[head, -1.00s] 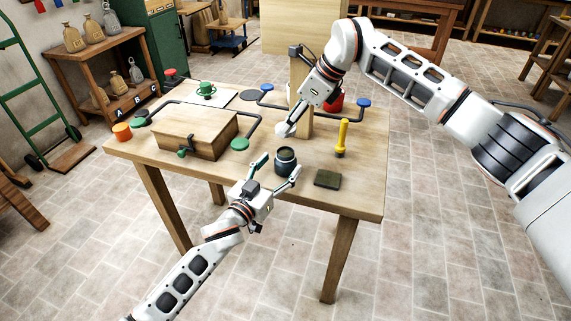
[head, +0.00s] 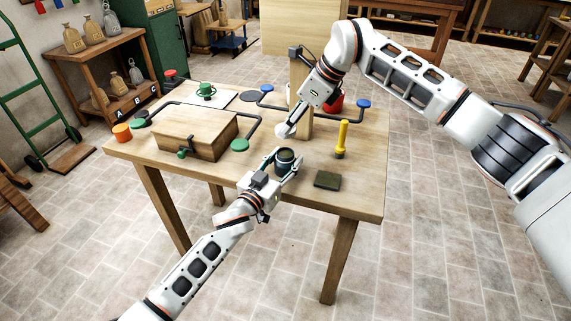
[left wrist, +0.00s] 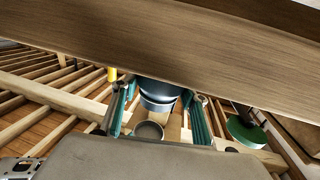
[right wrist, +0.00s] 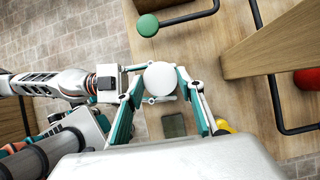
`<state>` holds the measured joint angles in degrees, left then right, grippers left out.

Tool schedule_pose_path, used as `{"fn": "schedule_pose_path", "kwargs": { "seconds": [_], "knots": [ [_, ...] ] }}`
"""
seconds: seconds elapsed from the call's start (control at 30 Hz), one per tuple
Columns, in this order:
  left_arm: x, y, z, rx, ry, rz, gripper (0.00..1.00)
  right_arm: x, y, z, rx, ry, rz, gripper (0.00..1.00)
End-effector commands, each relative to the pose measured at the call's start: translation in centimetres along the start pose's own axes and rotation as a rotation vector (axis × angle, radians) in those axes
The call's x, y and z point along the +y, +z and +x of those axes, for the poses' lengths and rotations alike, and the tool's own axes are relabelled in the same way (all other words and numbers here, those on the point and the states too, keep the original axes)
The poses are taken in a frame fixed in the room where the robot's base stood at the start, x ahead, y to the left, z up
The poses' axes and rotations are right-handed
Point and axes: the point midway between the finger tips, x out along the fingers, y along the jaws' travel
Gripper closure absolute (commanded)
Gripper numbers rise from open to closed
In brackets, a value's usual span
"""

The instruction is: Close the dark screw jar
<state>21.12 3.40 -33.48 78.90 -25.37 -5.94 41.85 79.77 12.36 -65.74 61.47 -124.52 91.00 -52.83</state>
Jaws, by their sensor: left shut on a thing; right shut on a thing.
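The dark jar (head: 285,161) stands upright near the front edge of the wooden table (head: 250,178). My left gripper (head: 283,168) is shut around its sides. In the left wrist view the jar (left wrist: 158,95) sits between the two green fingers. My right gripper (head: 289,131) is shut on a white round lid (head: 282,130), held behind the jar in the head view and apart from it. In the right wrist view the white lid (right wrist: 160,78) shows as a flat disc between the fingers. The jar's inside is too small to make out.
A dark square pad (head: 327,179) lies right of the jar, and a yellow post (head: 342,138) stands behind the pad. A wooden box (head: 197,134) is to the left. A wooden post (head: 300,85) rises beside my right gripper. Bent bars with green and blue discs lie around.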

Motion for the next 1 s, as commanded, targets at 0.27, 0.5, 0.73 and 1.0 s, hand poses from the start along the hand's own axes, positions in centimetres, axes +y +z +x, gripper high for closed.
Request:
{"fn": "schedule_pose_path", "kwargs": {
  "seconds": [0.27,0.5,0.73,1.0],
  "knots": [
    [0.0,0.0,0.0,0.000,0.000,0.000,0.95,0.0,-1.6,2.8,-0.008,0.005,0.003,0.72],
    [0.0,0.0,0.0,0.000,0.000,0.000,0.95,0.0,-2.4,4.2,-0.014,0.004,0.002,0.72],
    [0.0,0.0,0.0,-0.001,0.000,0.000,0.95,0.0,-2.4,4.1,-0.014,0.004,0.002,0.72],
    [0.0,0.0,0.0,-0.001,0.000,0.000,0.95,0.0,-2.5,4.2,-0.014,0.004,0.002,0.72]
  ]
}}
